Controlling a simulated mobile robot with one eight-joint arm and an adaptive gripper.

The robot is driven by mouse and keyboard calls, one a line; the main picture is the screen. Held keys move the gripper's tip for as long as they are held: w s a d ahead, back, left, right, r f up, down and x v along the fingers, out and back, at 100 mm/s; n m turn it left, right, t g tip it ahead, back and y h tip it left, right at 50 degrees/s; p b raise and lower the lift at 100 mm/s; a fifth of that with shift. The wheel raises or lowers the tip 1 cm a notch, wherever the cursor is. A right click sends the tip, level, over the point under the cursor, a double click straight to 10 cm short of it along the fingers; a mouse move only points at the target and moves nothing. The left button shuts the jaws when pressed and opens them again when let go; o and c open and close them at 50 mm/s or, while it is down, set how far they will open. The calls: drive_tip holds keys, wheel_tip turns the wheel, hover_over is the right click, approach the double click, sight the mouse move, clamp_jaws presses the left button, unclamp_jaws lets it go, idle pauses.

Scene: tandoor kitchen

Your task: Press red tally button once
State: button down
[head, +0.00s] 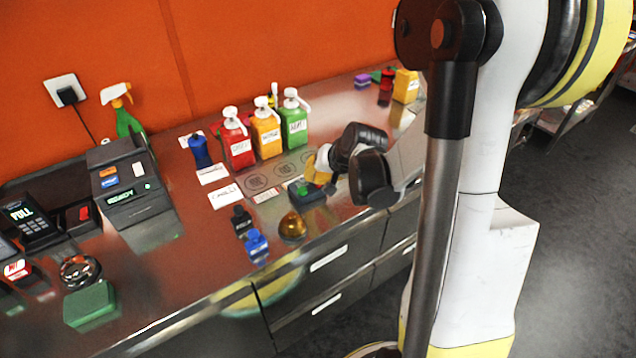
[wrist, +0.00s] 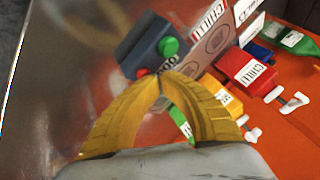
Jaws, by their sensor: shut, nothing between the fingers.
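The tally box is a small dark blue-grey block (wrist: 140,42) near the front of the steel counter; it also shows in the head view (head: 313,196). A round green button (wrist: 168,46) stands out from its face. The red button (wrist: 142,72) shows only as a sliver beside my fingertips. My gripper (wrist: 159,80) has its yellow fingers shut tip to tip, with nothing between them. In the head view, my gripper (head: 317,172) is right above the box and hides part of it. I cannot tell whether the tips touch the red button.
Red (head: 238,146), yellow (head: 267,138) and green (head: 294,126) pump bottles stand behind the box. An amber dome (head: 292,226) and a blue stamp-like item (head: 256,243) are near the front edge. Bare counter (head: 205,258) lies to the left.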

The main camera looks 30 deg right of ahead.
sight(315, 184)
drive_tip(key=shift+r+p, duration=0.55)
drive_tip(key=shift+r, duration=0.35)
drive_tip(key=shift+r+p, duration=1.9)
drive_tip(key=shift+r, duration=0.55)
